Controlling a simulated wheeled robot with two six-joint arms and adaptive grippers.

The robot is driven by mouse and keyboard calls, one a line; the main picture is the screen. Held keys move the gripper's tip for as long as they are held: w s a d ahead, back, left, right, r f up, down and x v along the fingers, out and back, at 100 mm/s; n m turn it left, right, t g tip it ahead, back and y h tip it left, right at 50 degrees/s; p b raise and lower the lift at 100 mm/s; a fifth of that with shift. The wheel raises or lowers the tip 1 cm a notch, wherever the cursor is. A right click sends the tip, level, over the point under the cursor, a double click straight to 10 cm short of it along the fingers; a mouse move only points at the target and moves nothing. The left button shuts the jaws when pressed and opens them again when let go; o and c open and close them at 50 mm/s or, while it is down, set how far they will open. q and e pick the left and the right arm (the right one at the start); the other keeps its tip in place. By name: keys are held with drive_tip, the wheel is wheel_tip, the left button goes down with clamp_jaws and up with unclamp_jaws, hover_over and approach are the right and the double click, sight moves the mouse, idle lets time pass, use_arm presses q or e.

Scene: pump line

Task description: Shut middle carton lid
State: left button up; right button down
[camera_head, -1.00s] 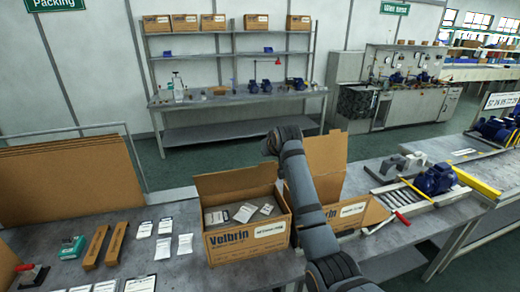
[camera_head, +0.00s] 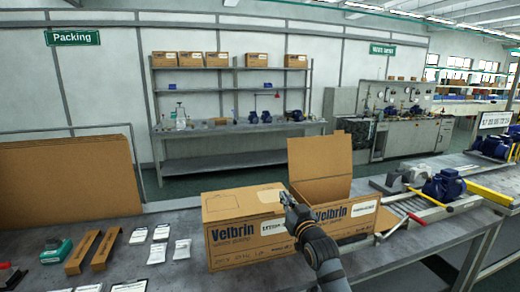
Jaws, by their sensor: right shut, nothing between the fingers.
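A brown Velbrin carton (camera_head: 232,241) stands on the grey bench at the centre of the head view. Its top lid (camera_head: 236,204) lies down flat, and its inside is hidden. A second Velbrin carton (camera_head: 345,222) stands to its right with its lid (camera_head: 321,165) raised upright. Which of the two is called the middle one is not marked. My right gripper (camera_head: 285,195) is shut and empty, at the right end of the lowered lid, beside the second carton. Whether it touches the lid cannot be told. My left gripper is out of view.
Brown strips (camera_head: 84,252), a green device (camera_head: 56,250) and white cards (camera_head: 182,249) lie at left. Large cardboard sheets (camera_head: 70,178) stand behind them.

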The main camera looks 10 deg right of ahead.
use_arm(q)
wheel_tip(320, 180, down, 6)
drive_tip(key=b, duration=0.4)
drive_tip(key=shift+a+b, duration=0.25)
drive_tip(key=shift+b, duration=0.1)
use_arm(e)
wheel_tip(320, 180, down, 6)
drive_tip(key=t, duration=0.1)
drive_tip(key=shift+s+t, duration=0.3)
drive_tip(key=shift+s, duration=0.15)
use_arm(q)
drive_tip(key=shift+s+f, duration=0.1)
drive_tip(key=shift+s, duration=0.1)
use_arm(e)
drive_tip(key=shift+f, duration=0.25)
wheel_tip(320, 180, up, 6)
drive_tip(key=p, duration=0.5)
use_arm(q)
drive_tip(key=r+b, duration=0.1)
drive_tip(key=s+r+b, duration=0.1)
drive_tip(key=b, duration=0.1)
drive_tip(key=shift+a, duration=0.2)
use_arm(e)
drive_tip(key=f+v, duration=0.2)
drive_tip(key=v, duration=0.8)
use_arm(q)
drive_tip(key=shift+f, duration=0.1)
use_arm(e)
drive_tip(key=shift+w+f, duration=0.1)
drive_tip(key=shift+f, duration=0.15)
